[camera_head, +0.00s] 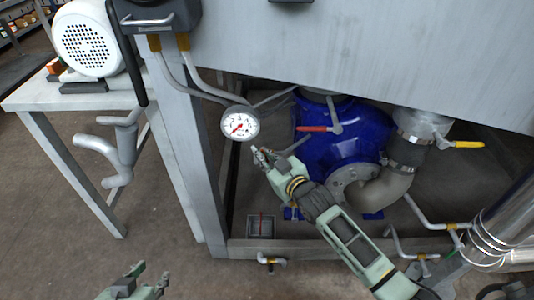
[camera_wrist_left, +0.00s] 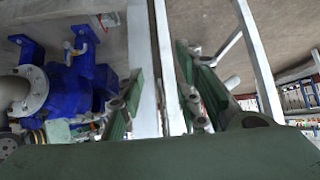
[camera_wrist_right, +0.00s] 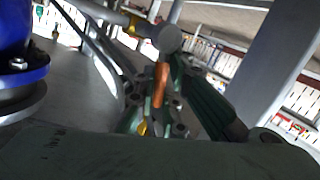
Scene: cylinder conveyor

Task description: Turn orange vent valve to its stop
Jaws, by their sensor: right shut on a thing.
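The orange vent valve handle (camera_wrist_right: 160,84) stands between the fingers of my right gripper (camera_wrist_right: 155,105) in the right wrist view. A round grey end (camera_wrist_right: 168,39) shows just above it. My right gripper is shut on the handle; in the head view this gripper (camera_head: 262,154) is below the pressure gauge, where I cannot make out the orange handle. My left gripper (camera_head: 135,284) is at the bottom left of the head view, away from the valve. In the left wrist view its fingers (camera_wrist_left: 158,105) are apart with nothing held between them.
A white-faced gauge (camera_head: 240,123) is just above my right gripper. A blue pump body (camera_head: 350,125) with a red lever (camera_head: 312,129) is to the right, and a yellow lever (camera_head: 468,144) is further right. A frame leg (camera_head: 188,160) stands left. The floor at lower left is open.

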